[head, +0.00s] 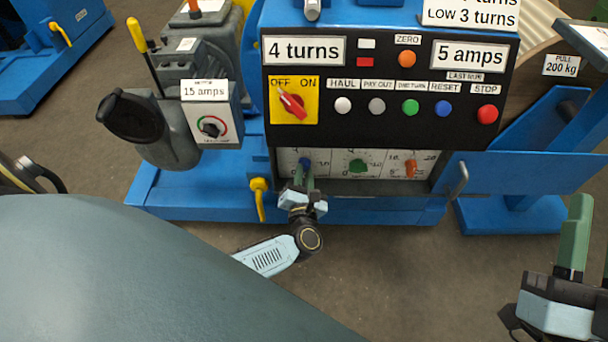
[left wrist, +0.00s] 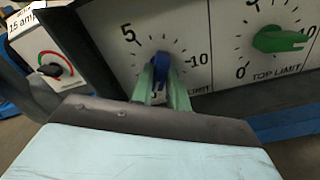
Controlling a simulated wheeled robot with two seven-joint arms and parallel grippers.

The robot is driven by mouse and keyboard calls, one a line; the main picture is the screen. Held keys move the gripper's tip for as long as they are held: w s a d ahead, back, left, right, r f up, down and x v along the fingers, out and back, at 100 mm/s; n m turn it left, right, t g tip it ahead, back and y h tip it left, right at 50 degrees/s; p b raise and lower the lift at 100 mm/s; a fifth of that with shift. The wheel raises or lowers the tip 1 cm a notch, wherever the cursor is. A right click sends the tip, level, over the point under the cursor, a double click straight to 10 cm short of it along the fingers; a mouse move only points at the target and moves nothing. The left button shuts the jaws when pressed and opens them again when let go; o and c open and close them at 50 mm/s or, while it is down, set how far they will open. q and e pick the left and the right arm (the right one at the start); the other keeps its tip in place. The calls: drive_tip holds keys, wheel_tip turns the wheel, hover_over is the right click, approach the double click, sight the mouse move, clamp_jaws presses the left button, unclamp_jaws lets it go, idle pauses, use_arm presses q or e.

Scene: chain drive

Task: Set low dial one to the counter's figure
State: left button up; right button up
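The display (head: 304,50) on the black panel reads "4 turns". A plate at the top edge reads "LOW 3 turns" and is partly cut off. Below the panel is a row of dials on white plates. The leftmost has a blue knob (head: 305,162), which the left wrist view also shows (left wrist: 161,66), with 5 to its upper left and 10 to its right. Its name is hidden by my left gripper (left wrist: 162,82). The gripper's green fingers lie against both sides of the blue knob. My right gripper (head: 590,240) is apart at the right edge, empty, fingers spread, partly cut off.
A yellow handle (head: 259,195) hangs left of my left gripper. A metal handle (head: 458,182) sticks out right of the dials. The floor in front is clear.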

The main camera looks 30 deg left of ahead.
use_arm(q)
clamp_jaws()
drive_tip(key=m, duration=0.3)
drive_tip(key=shift+m+p, duration=0.3)
drive_tip(key=shift+p, duration=0.1)
drive_tip(key=m, duration=0.3)
drive_tip(key=shift+m+p, duration=0.3)
drive_tip(key=shift+p, duration=0.1)
drive_tip(key=m+p, duration=0.1)
drive_tip(key=m, duration=0.2)
drive_tip(key=shift+f+m, duration=0.1)
drive_tip(key=shift+m, duration=0.2)
drive_tip(key=m, duration=0.4)
drive_tip(key=shift+p, duration=0.4)
drive_tip(key=shift+f+m+p, duration=0.1)
drive_tip(key=shift+m+p, duration=0.25)
drive_tip(key=shift+m, duration=2.15)
use_arm(e)
wheel_tip(320, 180, down, 14)
drive_tip(key=d+g+h, duration=0.2)
drive_tip(key=g+h, duration=0.1)
drive_tip(key=g, duration=0.7)
drive_tip(key=shift+d+h, duration=0.3)
drive_tip(key=shift+w+f, duration=0.1)
drive_tip(key=shift+f, duration=0.05)
